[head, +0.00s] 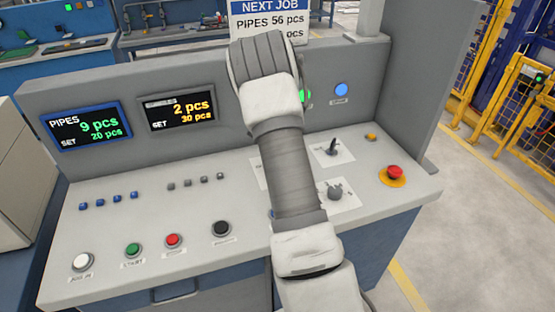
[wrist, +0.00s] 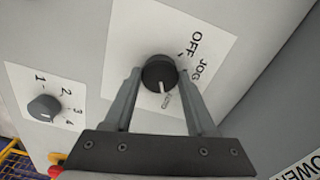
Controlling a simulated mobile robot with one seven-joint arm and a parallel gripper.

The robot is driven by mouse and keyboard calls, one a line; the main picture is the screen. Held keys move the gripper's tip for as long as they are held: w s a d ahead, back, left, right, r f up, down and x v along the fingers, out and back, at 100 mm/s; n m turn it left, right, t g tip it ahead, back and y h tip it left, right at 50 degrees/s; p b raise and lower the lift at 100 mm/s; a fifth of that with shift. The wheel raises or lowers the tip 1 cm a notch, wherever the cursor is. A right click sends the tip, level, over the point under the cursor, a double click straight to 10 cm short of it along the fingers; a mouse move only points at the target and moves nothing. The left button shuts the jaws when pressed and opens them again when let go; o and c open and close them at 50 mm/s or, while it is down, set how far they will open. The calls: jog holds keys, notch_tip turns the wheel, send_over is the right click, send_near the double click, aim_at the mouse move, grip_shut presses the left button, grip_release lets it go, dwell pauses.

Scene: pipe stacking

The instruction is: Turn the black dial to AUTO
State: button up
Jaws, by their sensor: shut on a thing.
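The black dial (wrist: 157,73) sits on a white label plate (wrist: 128,40) in the wrist view. OFF and JOG are printed to its right. Its white pointer line faces down in the picture, toward a small third label that is too blurred to read. My gripper (wrist: 160,76) has one finger on each side of the dial and is shut on it. In the head view my arm covers the gripper and this dial.
A smaller dial (wrist: 44,108) marked 1 to 4 is at the left in the wrist view. In the head view the console has a red emergency button (head: 394,173), a black button (head: 222,228), a red button (head: 173,240), a green button (head: 133,249) and a display (head: 86,126).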

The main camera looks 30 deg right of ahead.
jog(key=o, duration=1.4)
notch_tip(320, 180, up, 18)
jog(key=shift+f, duration=0.25)
